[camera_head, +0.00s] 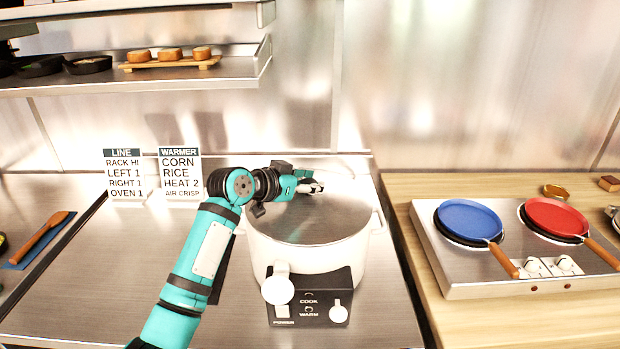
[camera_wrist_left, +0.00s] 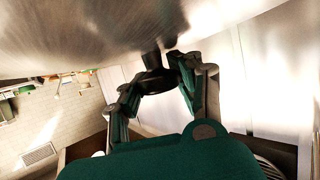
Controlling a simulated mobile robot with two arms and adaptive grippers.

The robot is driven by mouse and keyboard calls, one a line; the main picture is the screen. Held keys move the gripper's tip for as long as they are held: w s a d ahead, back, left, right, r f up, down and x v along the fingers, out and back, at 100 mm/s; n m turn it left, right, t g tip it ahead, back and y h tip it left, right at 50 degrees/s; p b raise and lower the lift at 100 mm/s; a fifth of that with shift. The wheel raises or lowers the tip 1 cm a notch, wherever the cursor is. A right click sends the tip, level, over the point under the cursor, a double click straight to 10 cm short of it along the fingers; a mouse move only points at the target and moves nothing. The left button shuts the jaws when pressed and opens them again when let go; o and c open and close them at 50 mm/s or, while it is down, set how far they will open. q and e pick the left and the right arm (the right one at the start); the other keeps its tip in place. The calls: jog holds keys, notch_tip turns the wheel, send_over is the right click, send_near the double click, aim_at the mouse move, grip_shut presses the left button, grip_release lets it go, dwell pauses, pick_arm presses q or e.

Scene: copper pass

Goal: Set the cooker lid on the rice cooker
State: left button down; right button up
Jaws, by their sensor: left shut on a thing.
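The rice cooker (camera_head: 262,245) is a white pot with a black control panel marked COOK and WARM, standing on the steel counter. The grey metallic cooker lid (camera_head: 315,222) lies over its mouth; I cannot tell whether its rim touches the cooker all round. My left gripper (camera_head: 314,186) is above the far part of the lid, shut on its knob, which it mostly hides. In the left wrist view the lid (camera_wrist_left: 80,30) fills the top, with its dark knob between the fingers of my left gripper (camera_wrist_left: 165,76). My right gripper is out of view.
A hob (camera_head: 455,290) with a blue pan (camera_head: 468,219) and a red pan (camera_head: 556,217) stands to the right. Two sign cards (camera_head: 180,175) stand behind on the left. A shelf (camera_head: 240,72) overhangs the back left.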

pick_arm(q)
jog(key=shift+r, duration=0.15)
jog(key=shift+f, duration=0.25)
jog(key=c, duration=1.3)
grip_release()
jog(key=o, duration=0.5)
jog(key=shift+c, duration=0.2)
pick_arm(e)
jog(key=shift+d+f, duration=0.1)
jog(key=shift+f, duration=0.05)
